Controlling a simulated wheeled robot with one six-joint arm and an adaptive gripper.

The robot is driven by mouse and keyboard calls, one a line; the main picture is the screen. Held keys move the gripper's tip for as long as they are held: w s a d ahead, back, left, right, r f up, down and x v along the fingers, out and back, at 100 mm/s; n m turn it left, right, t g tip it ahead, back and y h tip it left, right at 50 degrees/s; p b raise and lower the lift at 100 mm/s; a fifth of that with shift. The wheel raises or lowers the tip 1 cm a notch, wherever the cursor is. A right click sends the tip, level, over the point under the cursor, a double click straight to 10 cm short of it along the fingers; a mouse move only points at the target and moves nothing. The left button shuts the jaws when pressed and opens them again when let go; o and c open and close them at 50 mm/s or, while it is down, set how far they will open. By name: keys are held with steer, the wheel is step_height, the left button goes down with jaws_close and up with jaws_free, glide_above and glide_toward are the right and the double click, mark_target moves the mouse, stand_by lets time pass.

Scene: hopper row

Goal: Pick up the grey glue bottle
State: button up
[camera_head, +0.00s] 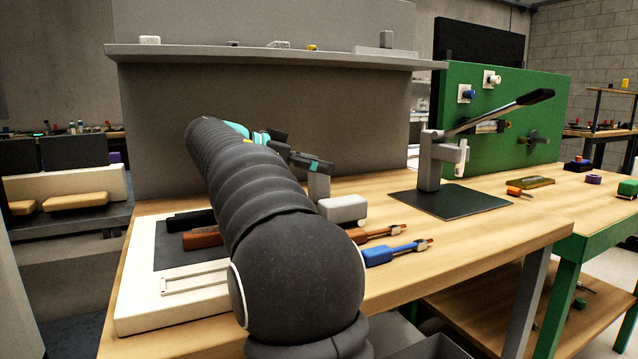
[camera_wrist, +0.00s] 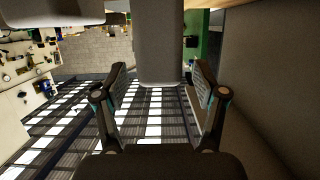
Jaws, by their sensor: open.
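The grey glue bottle (camera_head: 319,186) appears as a plain grey upright shape on the wooden workbench, just below and beyond my gripper. My gripper (camera_head: 311,161) is at bottle-top height in the head view, partly hidden behind my arm. The wrist view is upside down. There the bottle (camera_wrist: 160,40) comes down from the top edge, and its rounded end lies between my two spread fingers (camera_wrist: 161,84).
A light grey block (camera_head: 343,208) stands close in front of the bottle. Orange-brown and blue-handled tools (camera_head: 395,251) lie nearer. A lever press (camera_head: 430,170) stands at right on a dark plate. A grey panel with a shelf (camera_head: 270,52) rises behind.

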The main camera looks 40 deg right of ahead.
steer(key=shift+s+d+f, duration=0.1)
steer(key=shift+d+f, duration=0.05)
steer(key=shift+d, duration=0.25)
steer(key=c, duration=1.3)
steer(key=shift+r, duration=0.55)
step_height(320, 180, up, 3)
steer(key=shift+r+p, duration=0.1)
steer(key=shift+p, duration=0.25)
steer(key=s+r, duration=0.2)
steer(key=s, duration=0.2)
steer(key=s+r, duration=0.2)
steer(key=s, duration=0.1)
steer(key=s+r+b, duration=0.1)
steer(key=s+r, duration=0.1)
steer(key=s, duration=0.2)
steer(key=shift+s+r, duration=0.35)
steer(key=shift+r, duration=0.05)
